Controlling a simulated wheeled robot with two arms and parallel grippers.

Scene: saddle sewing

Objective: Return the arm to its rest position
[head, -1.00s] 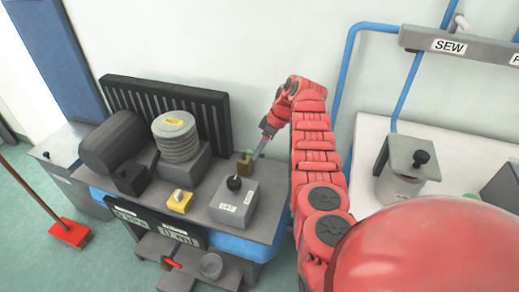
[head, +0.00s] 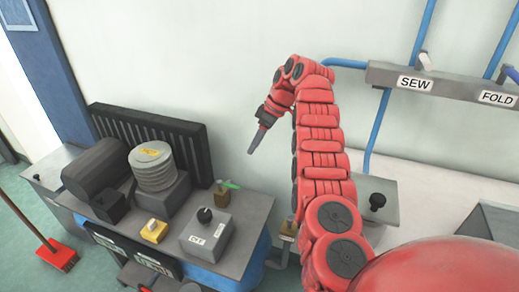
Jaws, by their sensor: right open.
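My right arm (head: 321,155) is red and segmented. It rises from the lower right and bends over at the top left. My right gripper (head: 256,143) hangs from its end, pointing down and left in front of the pale wall. It is open, and nothing shows between its fingers. It is above and apart from the machine bench (head: 255,215). My left gripper is not in view.
The bench holds a grey box with a black knob (head: 207,236), a small brown block with a green piece (head: 222,198), a ribbed cylinder (head: 152,168) and a yellow switch (head: 153,231). Blue pipes and a SEW/FOLD rail (head: 445,85) are at right. A red broom (head: 57,254) stands left.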

